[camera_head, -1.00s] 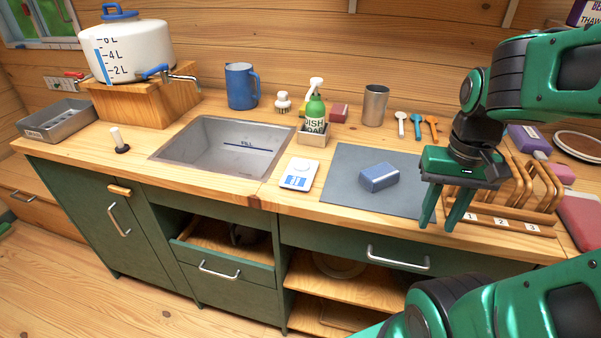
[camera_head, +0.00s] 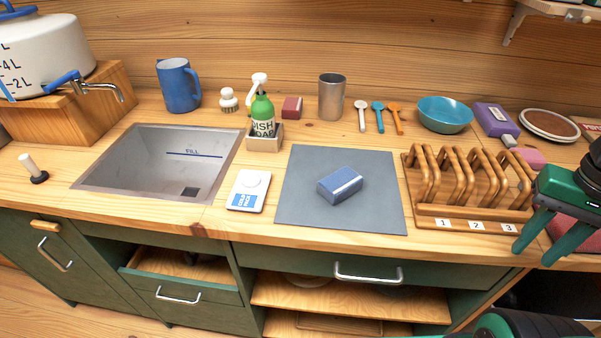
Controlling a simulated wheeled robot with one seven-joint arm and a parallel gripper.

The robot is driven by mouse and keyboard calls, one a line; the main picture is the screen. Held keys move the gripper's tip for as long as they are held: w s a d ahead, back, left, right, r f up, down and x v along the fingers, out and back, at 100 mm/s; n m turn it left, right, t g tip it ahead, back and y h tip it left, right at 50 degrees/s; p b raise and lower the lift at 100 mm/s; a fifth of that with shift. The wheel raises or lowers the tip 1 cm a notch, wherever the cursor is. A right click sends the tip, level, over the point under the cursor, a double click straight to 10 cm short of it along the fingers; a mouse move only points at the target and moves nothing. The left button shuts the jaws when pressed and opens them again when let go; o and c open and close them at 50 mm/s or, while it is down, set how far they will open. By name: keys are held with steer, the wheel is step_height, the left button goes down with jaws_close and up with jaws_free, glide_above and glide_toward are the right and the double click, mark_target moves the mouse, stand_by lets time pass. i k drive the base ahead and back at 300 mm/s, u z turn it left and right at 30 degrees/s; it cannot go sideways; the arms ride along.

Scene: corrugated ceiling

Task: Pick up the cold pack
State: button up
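A small blue block with a pale stripe (camera_head: 341,184) lies on the grey mat (camera_head: 300,211) on the counter. It looks like the cold pack, though I cannot read any label on it. My gripper (camera_head: 533,256) is at the right edge of the view, fingers apart and pointing down, with nothing between them. It is well to the right of the blue block, in front of the wooden rack's right end. The block is fully visible.
A wooden slotted rack (camera_head: 420,209) numbered 1 to 3 stands right of the mat. A white device with a blue label (camera_head: 248,191) and a sink (camera_head: 150,170) are to the left. A soap bottle (camera_head: 263,112), metal cup (camera_head: 331,98) and teal bowl (camera_head: 445,115) stand behind.

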mark_target(242, 198)
steer(key=z, duration=1.85)
steer(key=k, duration=2.55)
steer(key=u, duration=0.7)
steer(key=i, duration=0.95)
steer(key=z, duration=0.1)
